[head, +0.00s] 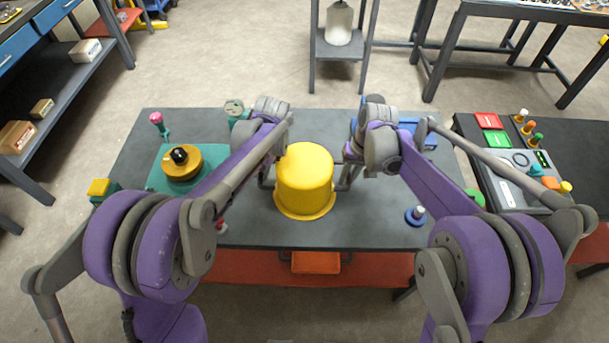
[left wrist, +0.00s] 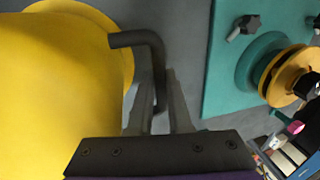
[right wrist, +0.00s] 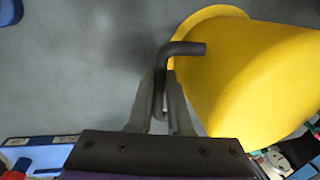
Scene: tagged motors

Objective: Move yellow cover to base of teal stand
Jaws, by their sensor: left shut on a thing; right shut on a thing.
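The yellow cover (head: 305,172) is an upright domed cylinder with a wide flange, over the middle of the grey table. I cannot tell whether its flange touches the table. My left gripper (left wrist: 158,92) is shut on the cover's dark left handle (left wrist: 140,39). My right gripper (right wrist: 164,92) is shut on the dark right handle (right wrist: 185,48). In the head view my arms partly hide both handles. The teal stand has a flat teal base (head: 160,178) to the left of the cover, carrying a yellow disc (head: 187,165) with a black knob (head: 179,155). It also shows in the left wrist view (left wrist: 225,85).
A yellow-topped teal block (head: 99,188) and a pink-topped post (head: 157,119) stand near the teal base. A control box (head: 515,170) stands on the black side table. Bare table lies around the cover.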

